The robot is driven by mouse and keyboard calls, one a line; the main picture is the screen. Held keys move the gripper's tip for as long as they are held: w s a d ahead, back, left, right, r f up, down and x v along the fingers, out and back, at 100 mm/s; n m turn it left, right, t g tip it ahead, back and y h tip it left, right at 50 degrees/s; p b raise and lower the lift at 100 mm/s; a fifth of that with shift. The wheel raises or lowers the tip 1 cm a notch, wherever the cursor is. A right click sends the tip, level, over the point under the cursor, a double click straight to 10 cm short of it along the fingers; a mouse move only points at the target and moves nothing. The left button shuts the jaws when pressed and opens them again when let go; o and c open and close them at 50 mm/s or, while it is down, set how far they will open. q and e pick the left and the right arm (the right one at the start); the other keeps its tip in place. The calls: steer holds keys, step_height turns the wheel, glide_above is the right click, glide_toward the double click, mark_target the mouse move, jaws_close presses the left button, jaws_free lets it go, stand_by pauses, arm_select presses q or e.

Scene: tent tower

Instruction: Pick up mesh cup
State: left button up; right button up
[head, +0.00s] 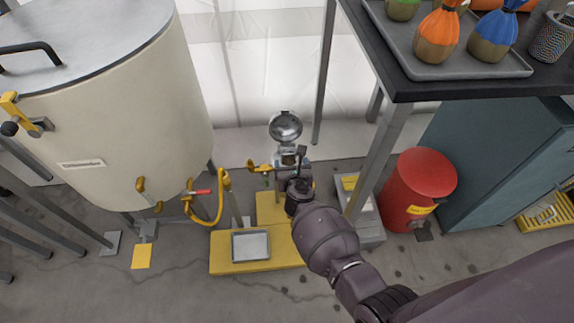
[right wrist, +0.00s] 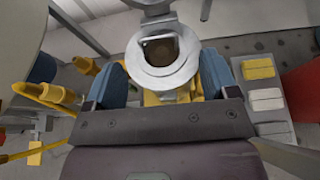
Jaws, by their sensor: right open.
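A grey mesh cup (head: 553,38) stands at the upper right in the head view, on the dark table top beside a tray; the picture's right edge is close to it. My right gripper (head: 291,162) is far to the left of the cup and lower, in front of a small metal fixture with a round lid (head: 286,126). In the right wrist view its blue fingers (right wrist: 163,84) are spread apart, with the fixture's round metal ring (right wrist: 163,60) showing between and beyond them. I cannot tell if they touch it. The mesh cup is not in the wrist view. My left gripper is not in view.
A grey tray (head: 463,66) holds orange and blue tied bags on the dark table (head: 420,89). A large cream tank (head: 120,110) stands at left. A red bin (head: 415,188) and a teal cabinet (head: 497,165) stand under and beside the table. A yellow platform (head: 225,262) lies on the floor.

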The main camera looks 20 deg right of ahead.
mark_target(289, 163)
steer(key=shift+x, duration=0.8)
steer(key=b+x, duration=0.2)
steer(key=x, duration=0.1)
steer(key=shift+w+f, duration=0.3)
steer(key=shift+w+d, duration=0.15)
steer(key=shift+w, duration=0.45)
steer(key=shift+r, duration=0.15)
steer(key=shift+c, duration=0.2)
steer(key=c, duration=1.2)
steer(key=shift+c, duration=0.2)
